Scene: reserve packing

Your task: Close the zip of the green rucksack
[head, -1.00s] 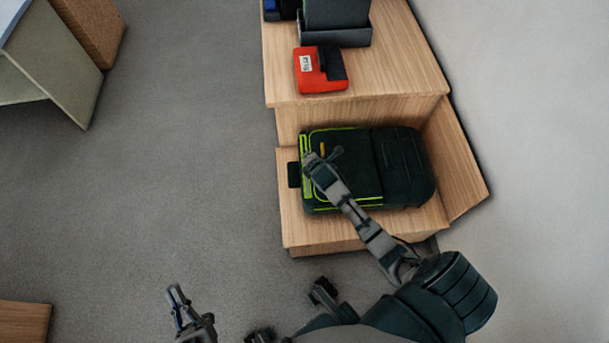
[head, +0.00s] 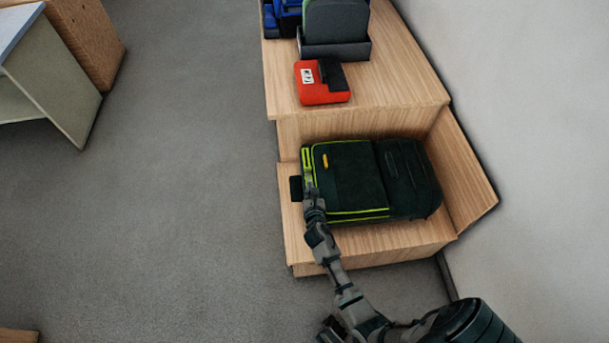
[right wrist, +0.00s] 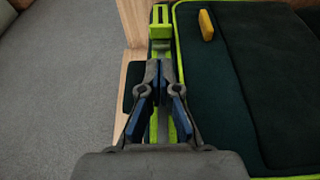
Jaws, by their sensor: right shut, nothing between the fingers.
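The dark green rucksack (head: 352,170) lies flat on a low wooden shelf, with lime trim around its panel. It also shows in the right wrist view (right wrist: 255,70). A lime, frame-shaped piece (right wrist: 160,30), possibly the zip pull, sits on the left edge at the far end of a lime strip. My right gripper (right wrist: 155,72) is shut and empty over that strip, just short of the lime piece. In the head view the right gripper (head: 309,185) is over the rucksack's left edge. Contact cannot be told. My left gripper is not in view.
A yellow tag (right wrist: 206,25) is on the rucksack's panel. A dark tab (head: 296,188) sticks out at its left. Behind, a higher wooden level (head: 390,90) holds a red case (head: 315,92) and a dark holder (head: 335,48).

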